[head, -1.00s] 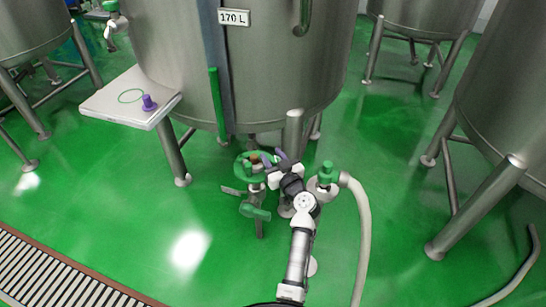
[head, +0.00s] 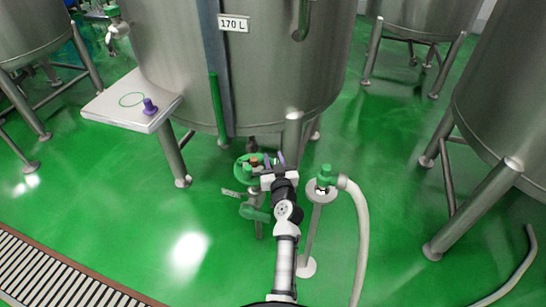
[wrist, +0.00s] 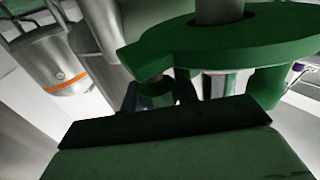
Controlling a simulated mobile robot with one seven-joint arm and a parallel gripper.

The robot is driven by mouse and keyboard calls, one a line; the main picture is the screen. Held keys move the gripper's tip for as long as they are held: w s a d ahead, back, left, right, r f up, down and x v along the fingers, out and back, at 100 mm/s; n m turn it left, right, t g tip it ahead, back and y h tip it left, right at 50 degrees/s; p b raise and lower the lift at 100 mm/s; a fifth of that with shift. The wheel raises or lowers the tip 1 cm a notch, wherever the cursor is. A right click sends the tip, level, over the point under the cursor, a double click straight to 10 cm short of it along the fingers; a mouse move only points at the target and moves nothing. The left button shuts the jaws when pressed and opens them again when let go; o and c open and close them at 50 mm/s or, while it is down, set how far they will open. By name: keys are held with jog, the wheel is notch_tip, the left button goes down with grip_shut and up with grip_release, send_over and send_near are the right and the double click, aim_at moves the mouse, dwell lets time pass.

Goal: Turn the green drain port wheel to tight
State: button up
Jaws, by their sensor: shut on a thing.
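The green drain port wheel (head: 243,168) sits low under the front of the 170 L tank in the head view, partly hidden by my arm. In the wrist view the wheel (wrist: 235,42) fills the upper right, around a grey stem (wrist: 218,11). My gripper (head: 266,165) is at the right side of the wheel. In the wrist view its fingers (wrist: 160,92) are at the wheel's near edge, shut on a part of it. The contact itself is mostly hidden behind the dark gripper body.
A second green valve (head: 326,174) with a pale hose (head: 361,225) stands just right of my arm. A green lever handle (head: 255,213) is below the wheel. A shelf (head: 120,117) with a purple piece (head: 149,106) juts out at the left. Tank legs (head: 175,160) stand nearby; the front floor is clear.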

jog(key=shift+w+d+r+m+h+p, duration=0.15)
jog(key=shift+m+h+p, duration=0.45)
jog(key=shift+p, duration=0.95)
jog(key=shift+s+r+m+h+p, duration=0.1)
jog(key=shift+r+m+h+p, duration=0.2)
jog(key=shift+h+p, duration=0.85)
jog(key=shift+w+d+r+m+h+p, duration=0.1)
jog(key=shift+m+h+p, duration=0.35)
jog(key=shift+p, duration=1.45)
jog(key=h+p, duration=0.1)
jog(key=p, duration=0.2)
jog(key=shift+f+m, duration=0.1)
jog(key=shift+m, duration=0.25)
jog(key=shift+m+h+p, duration=0.3)
jog(key=shift+p, duration=0.85)
jog(key=shift+d+f+h+p, duration=0.1)
jog(key=shift+f+h+p, duration=0.3)
jog(key=shift+p, duration=0.65)
jog(key=shift+f+m, duration=0.1)
jog(key=shift+m, duration=0.2)
jog(key=o, duration=0.7)
jog(key=shift+s, duration=0.2)
jog(key=shift+s, duration=0.1)
jog(key=s+a, duration=0.2)
jog(key=s, duration=1.1)
jog(key=shift+s+a, duration=0.2)
jog(key=shift+a, duration=0.1)
